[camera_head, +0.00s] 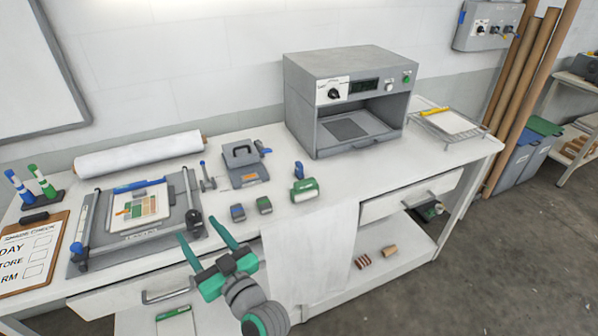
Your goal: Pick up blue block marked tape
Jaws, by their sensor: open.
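A small blue-and-grey block (238,213) sits on the white table near its front edge, left of a similar small green-and-grey block (264,205). Any marking on it is too small to read. Another small blue item (298,171) stands farther back, behind a larger green-and-white block (304,190). My gripper (199,229) is open and empty, with green fingers pointing up and left. In the picture its tips lie left of and below the small blue block, apart from it, in front of the grey press board.
A grey press board (205,232) with a colour chart lies left, beside a clipboard (35,255). A white roll (138,154) and a grey tool (244,165) lie behind. A grey oven-like machine (300,95) stands at the back. A white cloth (315,255) hangs over the front edge.

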